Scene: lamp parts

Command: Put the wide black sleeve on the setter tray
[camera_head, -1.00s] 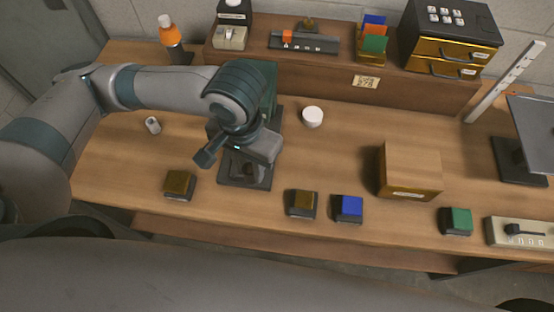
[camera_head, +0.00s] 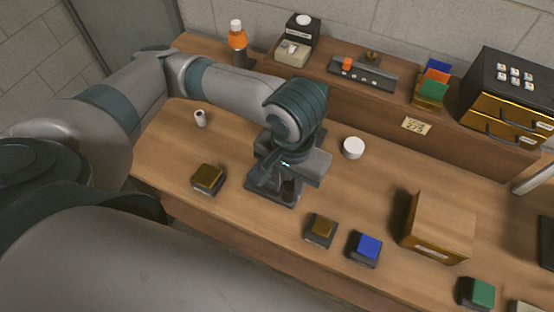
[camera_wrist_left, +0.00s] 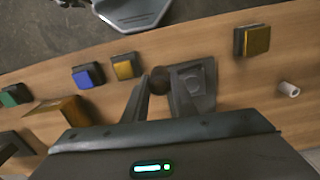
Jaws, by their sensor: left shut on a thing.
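The wide black sleeve is a dark, round piece (camera_wrist_left: 160,79) between the fingertips of my left gripper (camera_wrist_left: 158,88) in the left wrist view. My left gripper (camera_head: 286,170) is shut on it. In the head view, the gripper is over a dark square plate (camera_head: 259,191), which I take to be the setter tray. In the wrist view, this plate (camera_wrist_left: 201,72) has a ring-like mark and lies just right of the sleeve. The gripper hides part of the plate. I cannot tell whether the sleeve touches it. My right gripper is not in view.
A gold-topped block (camera_head: 208,178) stands left of the plate; brown (camera_head: 321,229), blue (camera_head: 367,247) and green (camera_head: 479,292) ones stand right. A white round piece (camera_head: 353,148), a small white cylinder (camera_head: 200,118) and a wooden box (camera_head: 440,226) stand on the table. A raised shelf runs behind.

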